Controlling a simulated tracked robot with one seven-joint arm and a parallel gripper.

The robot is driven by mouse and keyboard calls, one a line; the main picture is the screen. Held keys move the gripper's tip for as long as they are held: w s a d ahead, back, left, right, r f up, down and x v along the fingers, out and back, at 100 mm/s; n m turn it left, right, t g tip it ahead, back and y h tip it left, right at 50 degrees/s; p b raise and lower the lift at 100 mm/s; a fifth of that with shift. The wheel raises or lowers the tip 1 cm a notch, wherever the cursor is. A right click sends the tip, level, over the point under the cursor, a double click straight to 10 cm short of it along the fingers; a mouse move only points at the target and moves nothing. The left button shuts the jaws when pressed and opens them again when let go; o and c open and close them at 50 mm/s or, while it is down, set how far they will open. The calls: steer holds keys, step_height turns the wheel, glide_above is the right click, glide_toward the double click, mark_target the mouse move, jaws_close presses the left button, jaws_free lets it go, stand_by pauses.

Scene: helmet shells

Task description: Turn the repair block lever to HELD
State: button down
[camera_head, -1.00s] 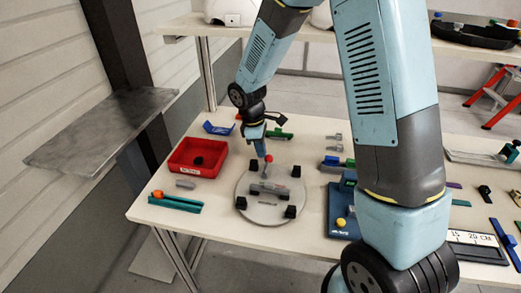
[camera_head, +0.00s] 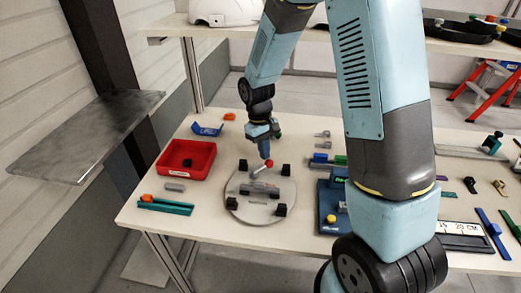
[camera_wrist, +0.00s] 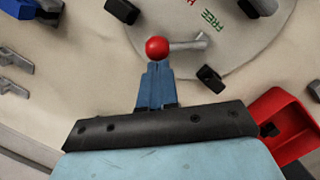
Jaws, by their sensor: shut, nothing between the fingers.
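The round grey plate (camera_head: 241,208) lies on the table and carries a grey lever (camera_head: 259,171) with a red ball knob (camera_head: 268,163). The wrist view shows the ball (camera_wrist: 157,48) with the lever arm (camera_wrist: 189,43) running right from it. On the plate there, green letters read FREE (camera_wrist: 210,19), and part of a red label shows at the top edge; the rest is cut off. My gripper (camera_head: 265,155) points down at the knob. Its blue fingers (camera_wrist: 157,70) are together, with tips right at the ball; contact cannot be told.
Black blocks (camera_head: 280,210) stand around the plate. A red bin (camera_head: 199,172) and a teal strip with an orange piece (camera_head: 165,206) are to its left. A blue tray (camera_head: 328,195) stands close on its right. Bare table lies in front of the plate.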

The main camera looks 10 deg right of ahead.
steer(key=shift+s+d+m+y, duration=0.15)
steer(key=shift+s+d+m, duration=0.1)
steer(key=shift+m, duration=0.35)
steer(key=shift+s+d+m+y, duration=0.15)
steer(key=shift+s+d+m, duration=0.1)
steer(key=shift+m, duration=0.35)
step_height(320, 180, up, 14)
steer(key=w, duration=0.2)
steer(key=shift+w+a+f, duration=0.25)
steer(key=shift+a, duration=0.15)
